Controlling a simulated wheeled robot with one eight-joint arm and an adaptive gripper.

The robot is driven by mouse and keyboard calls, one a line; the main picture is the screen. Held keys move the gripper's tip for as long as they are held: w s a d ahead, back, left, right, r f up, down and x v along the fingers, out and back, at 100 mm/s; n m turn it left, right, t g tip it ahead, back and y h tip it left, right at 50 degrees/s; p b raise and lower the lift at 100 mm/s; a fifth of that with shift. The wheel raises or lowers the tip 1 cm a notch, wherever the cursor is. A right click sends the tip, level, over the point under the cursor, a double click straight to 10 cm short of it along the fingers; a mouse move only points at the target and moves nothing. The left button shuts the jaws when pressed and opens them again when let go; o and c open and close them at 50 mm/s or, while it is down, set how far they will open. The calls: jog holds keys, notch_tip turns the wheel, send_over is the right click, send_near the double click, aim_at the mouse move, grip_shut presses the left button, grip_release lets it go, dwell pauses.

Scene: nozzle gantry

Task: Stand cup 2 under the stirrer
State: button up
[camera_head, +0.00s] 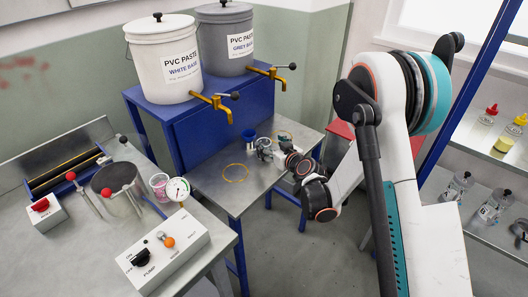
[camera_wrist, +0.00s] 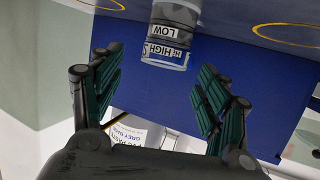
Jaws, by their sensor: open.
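My gripper (camera_head: 265,147) is over the small metal table in the head view. In the wrist view my gripper (camera_wrist: 160,78) has its two green-padded fingers spread wide, with nothing between them. A clear greyish cup (camera_wrist: 169,50) with bands reading HIGH and LOW is just beyond the fingertips, apart from them. The wrist picture is upside down. No cup number is readable. I cannot clearly identify the stirrer.
White (camera_head: 163,65) and grey (camera_head: 225,40) paste buckets with brass taps stand on a blue stand (camera_head: 180,130). The left bench holds a pink cup (camera_head: 159,184), a gauge (camera_head: 178,189), a control box (camera_head: 160,258) and red-knobbed levers.

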aim_at(261, 140)
jog(key=b+x, duration=0.2)
jog(key=x, duration=0.2)
jog(key=shift+a+f, duration=0.25)
jog(key=shift+w+a, duration=0.25)
jog(key=shift+w, duration=0.15)
jog(key=c, duration=1.3)
jog(key=shift+c, duration=0.2)
jog(key=shift+r, duration=0.1)
notch_tip(261, 140, up, 19)
jog(key=p, duration=0.7)
jog(key=s+d+r+m+h, duration=0.1)
jog(key=s+d, duration=0.8)
jog(key=d, duration=0.2)
jog(key=s+d+r+m+t+h, duration=0.1)
jog(key=s+d+h, duration=0.1)
jog(key=s+d, duration=0.7)
jog(key=d, duration=0.3)
jog(key=shift+s+d+m, duration=0.2)
jog(key=shift+s+m, duration=0.1)
jog(key=shift+s, duration=0.05)
